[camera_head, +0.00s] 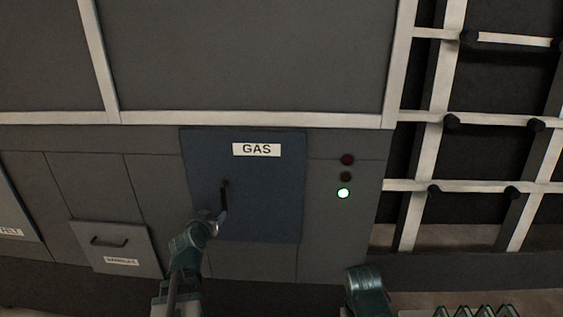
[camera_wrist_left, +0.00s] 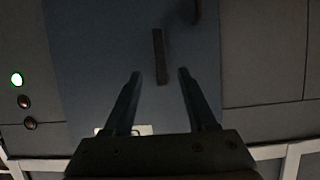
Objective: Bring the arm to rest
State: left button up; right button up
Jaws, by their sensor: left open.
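My left gripper (camera_head: 222,215) is in front of the blue GAS door (camera_head: 265,195), at the lower end of its dark handle (camera_head: 225,192). In the left wrist view the two fingers (camera_wrist_left: 160,73) are apart, and the end of the dark handle bar (camera_wrist_left: 159,50) shows between the fingertips. The gap in depth between fingers and bar cannot be told. The blue door panel (camera_wrist_left: 90,60) fills the middle of that view and looks shut. My right gripper is not in view.
Three round lights (camera_head: 344,193), the lowest lit green, sit right of the door. A small handled panel (camera_head: 120,262) is at lower left. A metal frame with dark pegs (camera_head: 451,122) stands at the right. Teal zigzag shapes (camera_head: 475,311) show at the bottom right.

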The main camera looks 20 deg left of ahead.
pick_arm(q)
jog(key=s+d+f+m+g+h+b, duration=0.1)
jog(key=d+f+m+g+h+b, duration=0.15)
jog(key=d+f, duration=0.7)
jog(key=s+d+f+m+g+h+b, duration=0.15)
jog(key=d+f+g+b, duration=0.35)
jog(key=d, duration=0.7)
jog(key=s+d+f+m+g+y+b, duration=0.1)
jog(key=s+d+f+g+b, duration=0.2)
jog(key=s+d+f, duration=0.3)
jog(key=s+d+f+m+g+y+b, duration=0.1)
jog(key=s+d+f+g+b, duration=0.2)
jog(key=s+d+f, duration=0.3)
jog(key=s+d, duration=0.1)
jog(key=s, duration=0.4)
jog(key=shift+s+d+f, duration=0.15)
jog(key=shift+d+f, duration=0.15)
jog(key=shift+d, duration=0.05)
